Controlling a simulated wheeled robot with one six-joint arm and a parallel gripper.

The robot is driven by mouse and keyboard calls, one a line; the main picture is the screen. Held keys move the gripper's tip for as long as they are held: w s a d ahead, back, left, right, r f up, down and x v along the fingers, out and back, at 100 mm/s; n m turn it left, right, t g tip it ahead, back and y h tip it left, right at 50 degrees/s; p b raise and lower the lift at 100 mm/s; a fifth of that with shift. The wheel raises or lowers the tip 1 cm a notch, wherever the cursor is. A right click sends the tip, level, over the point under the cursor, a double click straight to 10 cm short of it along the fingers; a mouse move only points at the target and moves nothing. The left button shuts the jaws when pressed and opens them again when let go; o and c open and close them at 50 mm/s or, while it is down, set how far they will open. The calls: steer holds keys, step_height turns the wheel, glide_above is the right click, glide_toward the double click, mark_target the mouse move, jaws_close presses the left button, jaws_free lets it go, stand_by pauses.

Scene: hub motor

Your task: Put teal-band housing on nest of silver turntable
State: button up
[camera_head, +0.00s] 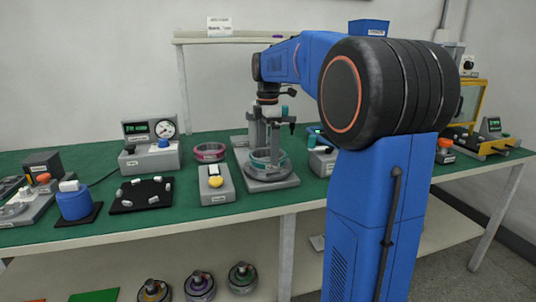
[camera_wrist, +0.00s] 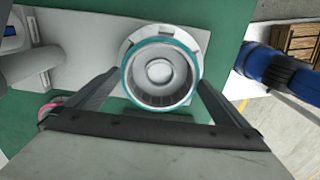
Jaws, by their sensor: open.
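The teal-band housing (camera_head: 277,157) sits on the round nest of the silver turntable (camera_head: 272,183) on the green bench. In the wrist view the housing (camera_wrist: 160,101) is a round cup with a teal rim, a pale hub inside, and the turntable's grey ring (camera_wrist: 190,41) around it. It looks level, but full seating cannot be told. My gripper (camera_head: 266,138) is above the turntable, pointing down. In the wrist view my gripper (camera_wrist: 156,88) is open, with one finger on each side of the housing; contact cannot be made out.
A pink-band ring part (camera_head: 210,152) and a box with a yellow button (camera_head: 216,182) stand left of the turntable. A gauge box (camera_head: 151,146) and black tray (camera_head: 141,195) are farther left. Several housings (camera_head: 200,287) stand on the lower shelf. Another device (camera_head: 322,160) is close right.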

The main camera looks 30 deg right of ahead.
step_height(320, 180, up, 10)
steer(key=shift+f, duration=0.15)
steer(key=s+a+f+m+t, duration=0.1)
steer(key=s+a+f+m, duration=0.4)
steer(key=s+f, duration=0.3)
steer(key=s+a+f+m+t, duration=0.2)
steer(key=s+a+f+m, duration=0.3)
steer(key=s+f, duration=0.3)
steer(key=s+a+f+m+t, duration=0.1)
steer(key=s+a+f+m, duration=0.3)
steer(key=s+f, duration=0.5)
steer(key=s+a, duration=0.1)
steer(key=s, duration=0.4)
steer(key=shift+a+m+t, duration=0.4)
steer(key=shift+s, duration=0.1)
